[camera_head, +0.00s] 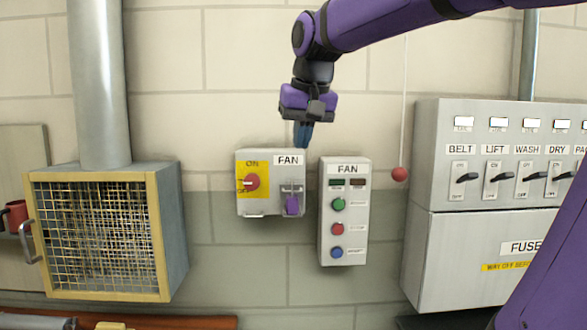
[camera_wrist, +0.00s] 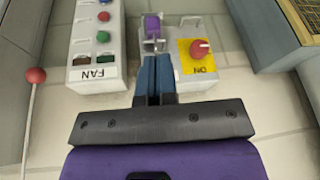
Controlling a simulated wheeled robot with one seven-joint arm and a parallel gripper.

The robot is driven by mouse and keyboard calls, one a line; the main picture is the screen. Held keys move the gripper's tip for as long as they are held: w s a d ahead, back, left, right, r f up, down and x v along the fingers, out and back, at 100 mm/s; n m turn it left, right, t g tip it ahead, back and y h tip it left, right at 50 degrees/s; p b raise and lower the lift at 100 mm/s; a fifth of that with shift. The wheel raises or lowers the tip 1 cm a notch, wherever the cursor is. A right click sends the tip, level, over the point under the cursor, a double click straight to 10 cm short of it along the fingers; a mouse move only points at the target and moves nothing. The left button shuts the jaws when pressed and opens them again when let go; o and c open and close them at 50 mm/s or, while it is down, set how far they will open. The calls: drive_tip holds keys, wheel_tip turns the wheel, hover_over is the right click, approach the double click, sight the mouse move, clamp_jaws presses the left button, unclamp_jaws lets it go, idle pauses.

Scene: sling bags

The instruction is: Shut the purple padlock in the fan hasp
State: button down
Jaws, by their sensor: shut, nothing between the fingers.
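The purple padlock (camera_head: 292,205) hangs at the hasp (camera_head: 292,188) on the lower right of the grey fan switch box (camera_head: 270,206). The padlock also shows upside down in the wrist view (camera_wrist: 153,26), just beyond my fingertips. Whether its shackle is closed is too small to tell. The box has a red rotary knob (camera_head: 252,182) on a yellow plate. My gripper (camera_head: 302,140) points down above the box's top right, apart from the padlock. Its blue fingers (camera_wrist: 154,62) are together and hold nothing.
A fan button box (camera_head: 345,210) stands just right of the switch box. A red ball on a cord (camera_head: 399,174) hangs beside it. A grey panel of switches (camera_head: 425,190) is at right, a mesh-fronted cage (camera_head: 172,235) at left. The wall below the switch box is clear.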

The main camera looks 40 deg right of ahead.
drive_tip(key=w+d+r+m, duration=0.2)
drive_tip(key=w+d+r, duration=0.3)
drive_tip(key=w, duration=0.2)
drive_tip(key=shift+w+d+g, duration=0.3)
drive_tip(key=shift+d+g, duration=0.05)
drive_tip(key=shift+g, duration=0.05)
hover_over(294, 197)
drive_tip(key=f, duration=1.1)
drive_tip(key=shift+w+d+f, duration=0.1)
drive_tip(key=shift+d+f, duration=0.15)
drive_tip(key=shift+f, duration=0.15)
drive_tip(key=shift+w+a+f, duration=0.1)
drive_tip(key=shift+f, duration=0.7)
drive_tip(key=shift+f, duration=1.3)
